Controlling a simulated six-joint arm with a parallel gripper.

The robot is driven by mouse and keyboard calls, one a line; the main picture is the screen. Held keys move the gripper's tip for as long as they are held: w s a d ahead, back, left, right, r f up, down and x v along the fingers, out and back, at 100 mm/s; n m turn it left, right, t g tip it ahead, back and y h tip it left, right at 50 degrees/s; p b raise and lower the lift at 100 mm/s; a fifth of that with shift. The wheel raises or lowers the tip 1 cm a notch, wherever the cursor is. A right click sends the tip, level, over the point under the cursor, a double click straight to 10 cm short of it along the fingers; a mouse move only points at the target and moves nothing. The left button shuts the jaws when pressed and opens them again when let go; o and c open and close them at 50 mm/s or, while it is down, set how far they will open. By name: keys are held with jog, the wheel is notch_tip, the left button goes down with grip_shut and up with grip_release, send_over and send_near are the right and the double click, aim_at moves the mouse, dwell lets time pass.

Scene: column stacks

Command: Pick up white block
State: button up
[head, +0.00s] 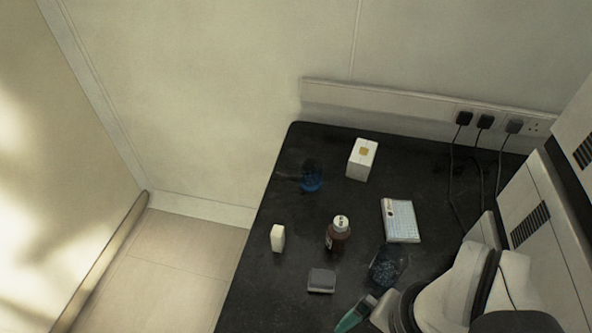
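A small plain white block (277,238) stands upright near the left edge of the black bench top (262,290). Nothing touches it, and there is clear bench around it.
Right of the block are a brown bottle (339,234) with a white cap and a grey flat box (321,281). Behind is a blue-bottomed clear vessel (311,178). A white-blue pack (400,220), dark clear container (388,265) and green item (356,314) lie rightward.

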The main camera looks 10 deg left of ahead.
dwell(0.4)
jog(key=c, duration=0.5)
